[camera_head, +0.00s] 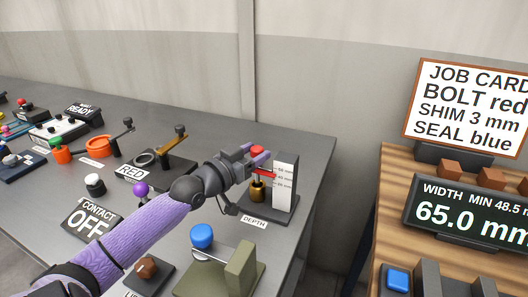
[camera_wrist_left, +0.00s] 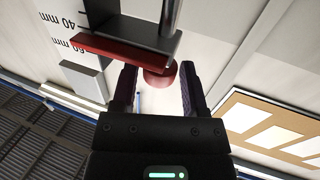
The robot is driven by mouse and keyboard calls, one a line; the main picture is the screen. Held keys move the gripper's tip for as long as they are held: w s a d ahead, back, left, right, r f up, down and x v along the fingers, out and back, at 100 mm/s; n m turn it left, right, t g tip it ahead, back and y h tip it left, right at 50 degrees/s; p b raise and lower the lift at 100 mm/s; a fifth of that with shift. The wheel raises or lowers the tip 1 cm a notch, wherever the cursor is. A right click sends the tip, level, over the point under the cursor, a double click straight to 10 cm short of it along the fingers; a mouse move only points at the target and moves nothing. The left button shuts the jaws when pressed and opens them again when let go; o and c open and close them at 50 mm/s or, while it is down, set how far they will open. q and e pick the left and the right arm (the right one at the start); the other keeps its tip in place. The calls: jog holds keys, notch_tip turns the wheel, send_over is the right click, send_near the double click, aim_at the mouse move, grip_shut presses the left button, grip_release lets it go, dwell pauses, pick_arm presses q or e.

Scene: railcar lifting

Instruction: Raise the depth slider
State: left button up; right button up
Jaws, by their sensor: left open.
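The depth gauge stands at the right end of the grey bench in the head view. It has a dark base, a white scale plate (camera_head: 285,180) marked in mm, a red pointer (camera_head: 265,173), a red knob (camera_head: 257,150) and a brass-coloured part (camera_head: 258,190) below. My left gripper (camera_head: 262,160) is open at the knob's height. In the left wrist view the red knob (camera_wrist_left: 160,82) lies between the two open fingers (camera_wrist_left: 158,88), with gaps beside it. The red pointer (camera_wrist_left: 120,54) shows beyond them, near the scale (camera_wrist_left: 78,35). My right gripper is out of view.
A blue knob (camera_head: 202,236) with a green block (camera_head: 241,268) stands in front of the gauge. A lever unit (camera_head: 172,146) marked RED is to the left. A wooden table (camera_head: 399,174) with a job card (camera_head: 470,105) and a width display (camera_head: 470,215) is at the right.

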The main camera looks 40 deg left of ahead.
pick_arm(q)
jog(key=shift+w+b, duration=0.4)
jog(key=shift+w, duration=1.2)
grip_shut()
